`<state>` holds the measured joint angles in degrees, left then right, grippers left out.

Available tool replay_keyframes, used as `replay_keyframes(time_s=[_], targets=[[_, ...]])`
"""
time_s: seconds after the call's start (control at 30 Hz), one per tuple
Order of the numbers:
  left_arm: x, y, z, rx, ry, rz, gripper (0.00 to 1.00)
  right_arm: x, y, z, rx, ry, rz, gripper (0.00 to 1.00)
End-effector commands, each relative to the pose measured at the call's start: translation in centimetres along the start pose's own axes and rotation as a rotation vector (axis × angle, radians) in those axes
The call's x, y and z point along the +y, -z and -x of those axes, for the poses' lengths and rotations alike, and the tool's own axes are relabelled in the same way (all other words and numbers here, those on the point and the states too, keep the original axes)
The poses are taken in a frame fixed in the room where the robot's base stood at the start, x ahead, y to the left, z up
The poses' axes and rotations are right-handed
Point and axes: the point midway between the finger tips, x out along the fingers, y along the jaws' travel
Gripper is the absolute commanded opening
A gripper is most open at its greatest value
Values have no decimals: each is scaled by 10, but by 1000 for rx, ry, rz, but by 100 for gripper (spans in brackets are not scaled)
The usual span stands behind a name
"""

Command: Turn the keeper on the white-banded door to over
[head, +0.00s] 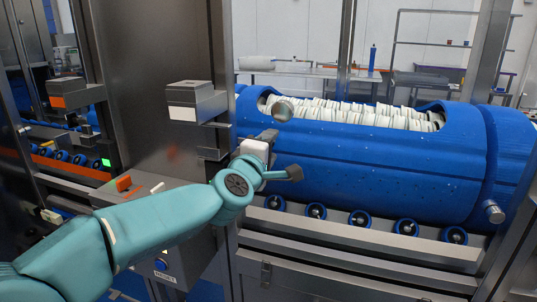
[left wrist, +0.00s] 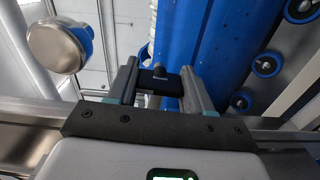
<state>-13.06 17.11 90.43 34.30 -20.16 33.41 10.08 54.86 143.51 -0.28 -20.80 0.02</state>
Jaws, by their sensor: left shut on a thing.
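My left gripper (head: 267,142) is in front of the blue tub carrier, just right of the steel post. In the left wrist view the gripper (left wrist: 160,78) has its two fingers on either side of a small black block with a short knob, likely the keeper (left wrist: 158,84), and is shut on it. In the head view the keeper is hardly distinguishable behind the gripper, so its turned position cannot be told. A grey block with a white band (head: 183,113) sits on the steel post to the left of the gripper. My right gripper is not in view.
The blue tub (head: 370,160), filled with white items, lies on blue rollers (head: 360,218). An orange-banded block (head: 57,102) is at left. A control box with a blue button (head: 161,264) is below the arm.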

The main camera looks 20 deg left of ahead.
Motion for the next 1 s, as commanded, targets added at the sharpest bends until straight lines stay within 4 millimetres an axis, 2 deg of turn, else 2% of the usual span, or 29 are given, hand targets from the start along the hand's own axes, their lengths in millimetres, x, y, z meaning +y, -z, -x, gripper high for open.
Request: replay_keyframes(time_s=[0.27,0.73,0.77,0.8,1.0], targets=[[-2,-2,0,-5,4,74,0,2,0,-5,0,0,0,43],[-1,-2,0,-5,4,89,0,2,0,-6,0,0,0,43],[-1,-2,0,-5,4,89,54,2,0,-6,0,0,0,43],[-1,-2,0,-5,4,89,61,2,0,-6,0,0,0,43],[0,-1,0,-2,2,87,61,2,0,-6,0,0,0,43]])
